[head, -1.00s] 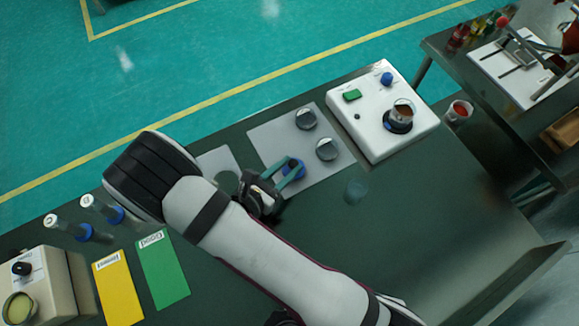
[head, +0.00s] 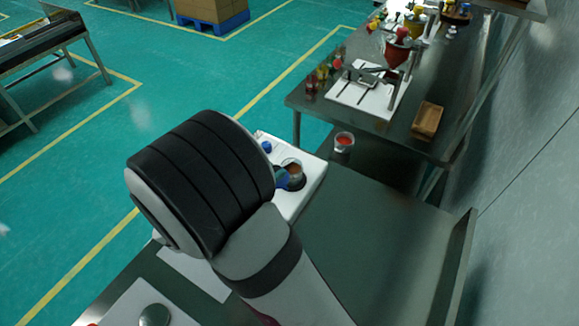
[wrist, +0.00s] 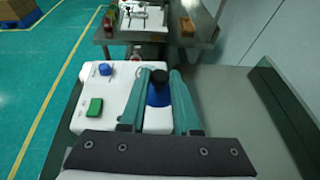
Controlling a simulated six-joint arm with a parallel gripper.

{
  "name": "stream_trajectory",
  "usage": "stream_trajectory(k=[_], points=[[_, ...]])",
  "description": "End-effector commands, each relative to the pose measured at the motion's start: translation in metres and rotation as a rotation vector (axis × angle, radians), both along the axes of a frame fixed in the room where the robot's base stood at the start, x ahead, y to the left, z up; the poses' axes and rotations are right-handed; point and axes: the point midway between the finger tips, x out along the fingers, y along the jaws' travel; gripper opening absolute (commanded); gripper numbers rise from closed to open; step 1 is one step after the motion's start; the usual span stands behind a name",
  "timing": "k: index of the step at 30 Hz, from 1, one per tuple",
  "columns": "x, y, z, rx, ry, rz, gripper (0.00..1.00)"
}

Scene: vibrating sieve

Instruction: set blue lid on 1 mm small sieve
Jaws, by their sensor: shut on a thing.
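My gripper (wrist: 160,73) is shut on the blue lid (wrist: 158,97), held by its black knob between the teal fingers in the wrist view. In the head view, a clear small sieve (head: 293,166) with brown contents stands on the white machine (head: 309,185). A bit of blue shows close beside the sieve; my wrist hides most of the gripper. I cannot tell whether lid and sieve touch.
The dark bench (head: 385,210) is clear right of the machine, with a raised edge (head: 458,265). White sheets (head: 197,277) lie at the lower left.

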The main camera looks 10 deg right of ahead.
Motion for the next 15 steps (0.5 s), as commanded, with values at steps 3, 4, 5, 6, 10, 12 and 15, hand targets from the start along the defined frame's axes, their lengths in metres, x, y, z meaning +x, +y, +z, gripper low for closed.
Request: stream_trajectory(k=[3,4,5,6,10,12,15], points=[[0.015,-0.068,0.024,-0.002,-0.008,-0.148,0.00],[0.017,-0.083,0.030,-0.004,-0.009,-0.177,0.00],[0.018,-0.097,0.035,-0.006,-0.010,-0.203,0.00],[0.018,-0.112,0.040,-0.009,-0.011,-0.232,0.00],[0.018,-0.142,0.051,-0.015,-0.010,-0.291,0.00],[0.020,-0.145,0.050,-0.018,-0.008,-0.302,0.00],[0.033,-0.126,0.036,-0.018,-0.006,-0.302,0.00]])
